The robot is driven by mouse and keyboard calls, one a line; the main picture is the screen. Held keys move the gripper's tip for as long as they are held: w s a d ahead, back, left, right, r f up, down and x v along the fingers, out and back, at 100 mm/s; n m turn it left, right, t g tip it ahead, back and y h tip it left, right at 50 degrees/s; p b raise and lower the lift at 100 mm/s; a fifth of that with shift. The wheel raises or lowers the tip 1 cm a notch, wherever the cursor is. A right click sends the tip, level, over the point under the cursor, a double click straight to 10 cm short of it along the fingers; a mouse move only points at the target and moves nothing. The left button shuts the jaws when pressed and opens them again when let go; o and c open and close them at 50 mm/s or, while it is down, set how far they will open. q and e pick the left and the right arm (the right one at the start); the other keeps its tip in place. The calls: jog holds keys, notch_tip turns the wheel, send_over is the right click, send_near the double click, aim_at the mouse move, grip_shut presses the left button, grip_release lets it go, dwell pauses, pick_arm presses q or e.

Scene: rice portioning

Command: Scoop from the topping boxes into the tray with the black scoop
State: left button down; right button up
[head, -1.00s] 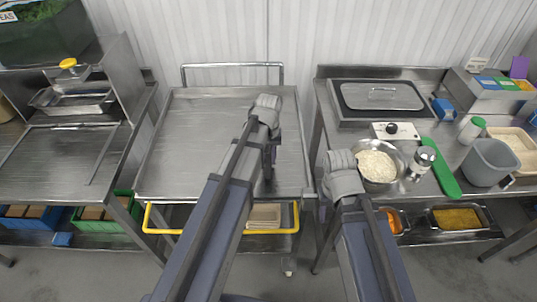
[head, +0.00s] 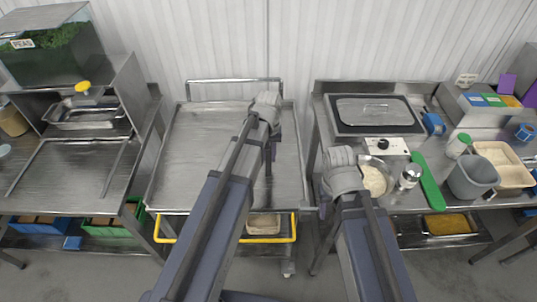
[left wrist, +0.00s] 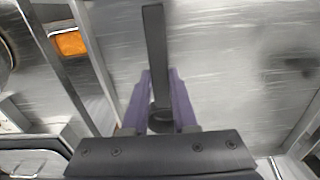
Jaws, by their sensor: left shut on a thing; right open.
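My left gripper (head: 273,150) is over the steel cart in the head view. In the left wrist view its purple fingers (left wrist: 160,100) are shut on the black scoop (left wrist: 155,50), whose long dark part points away; its bowl is not clear. My right gripper (head: 323,208) is open beside the rice bowl (head: 376,178), mostly hidden by its own wrist. A clear box of green peas (head: 48,45) stands at the upper left. A yellow-filled box (head: 447,224) is on the right table's lower shelf. An orange-filled box (left wrist: 70,43) shows in the left wrist view. A steel tray (head: 62,122) sits below the peas.
The steel cart (head: 215,160) is bare on top, with a yellow-railed lower shelf. The left table (head: 70,170) has clear surface.

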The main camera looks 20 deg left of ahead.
aim_at(269, 157)
pick_arm(q)
jog(key=shift+r, duration=0.2)
notch_tip(269, 157, up, 6)
jog(key=p, duration=0.6)
jog(key=shift+f, duration=0.2)
jog(key=shift+f, duration=0.1)
